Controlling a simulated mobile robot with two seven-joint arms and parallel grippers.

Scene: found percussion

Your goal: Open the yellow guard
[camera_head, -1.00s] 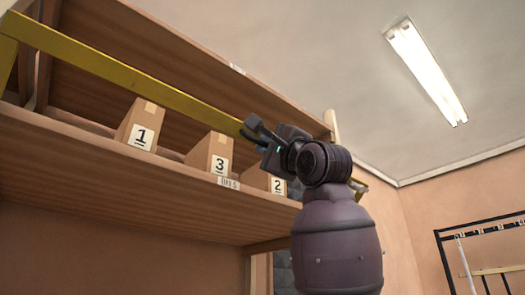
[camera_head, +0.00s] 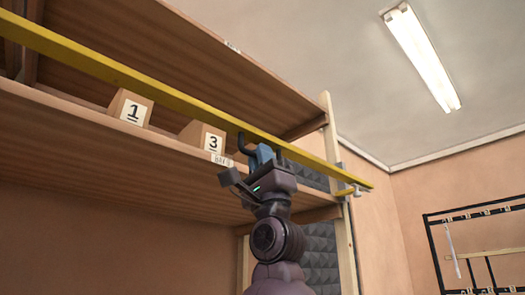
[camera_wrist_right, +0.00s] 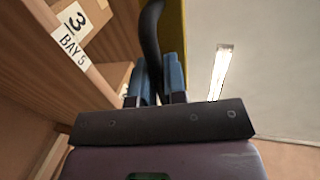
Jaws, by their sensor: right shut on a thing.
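The yellow guard (camera_head: 180,98) is a long bar running across the front of the shelf bay, sloping down to the right in the head view. Its right end stands out past the pale upright post. A dark curved handle (camera_head: 242,141) is on the bar, and it shows large in the right wrist view (camera_wrist_right: 151,40) beside the yellow strip of the guard (camera_wrist_right: 174,25). My right gripper (camera_head: 262,154) is shut on the handle, with its blue fingers on either side of it in the wrist view (camera_wrist_right: 160,83). My left gripper is not in view.
Boxes marked 1 (camera_head: 130,109) and 3 (camera_head: 204,137) stand on the wooden shelf (camera_head: 75,130) behind the guard. A BAY 5 label (camera_wrist_right: 73,49) is on the shelf edge. A dark rack (camera_head: 470,240) is at the right wall. The space before the shelf looks clear.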

